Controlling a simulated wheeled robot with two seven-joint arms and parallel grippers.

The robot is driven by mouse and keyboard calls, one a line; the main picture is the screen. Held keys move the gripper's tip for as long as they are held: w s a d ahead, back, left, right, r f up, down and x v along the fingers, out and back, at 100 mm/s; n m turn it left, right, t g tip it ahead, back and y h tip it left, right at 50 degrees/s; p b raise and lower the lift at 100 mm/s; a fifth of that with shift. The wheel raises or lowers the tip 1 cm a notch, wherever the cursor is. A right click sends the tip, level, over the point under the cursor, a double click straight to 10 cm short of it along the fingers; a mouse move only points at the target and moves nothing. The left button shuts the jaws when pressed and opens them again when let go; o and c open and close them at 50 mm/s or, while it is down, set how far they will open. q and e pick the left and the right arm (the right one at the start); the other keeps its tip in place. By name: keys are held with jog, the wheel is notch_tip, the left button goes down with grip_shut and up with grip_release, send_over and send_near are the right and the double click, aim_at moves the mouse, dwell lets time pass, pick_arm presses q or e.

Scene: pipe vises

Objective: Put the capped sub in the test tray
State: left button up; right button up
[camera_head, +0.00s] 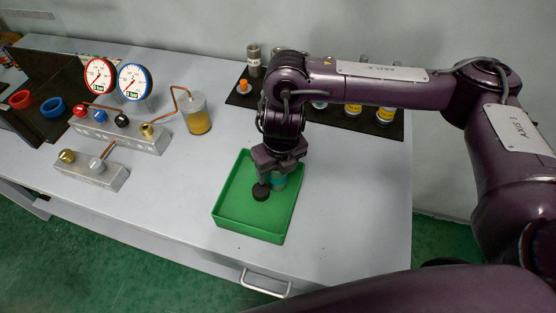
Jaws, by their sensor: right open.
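My right gripper (268,178) reaches down over the tray's upper right part, jaws open. I cannot tell whether the two are joined as the capped sub. My left gripper is not in view.
A black mat (240,98) at the back holds several labelled cylinders, partly hidden by my right arm. Metal blocks (92,170) with valves, two gauges (134,82) and a jar of amber liquid (197,116) stand left. A dark rack (40,125) holds red and blue rings.

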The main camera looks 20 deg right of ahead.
jog(key=r, duration=0.4)
jog(key=s+r, duration=0.1)
jog(key=r, duration=0.7)
jog(key=shift+s+d, duration=0.1)
jog(key=shift+s, duration=0.15)
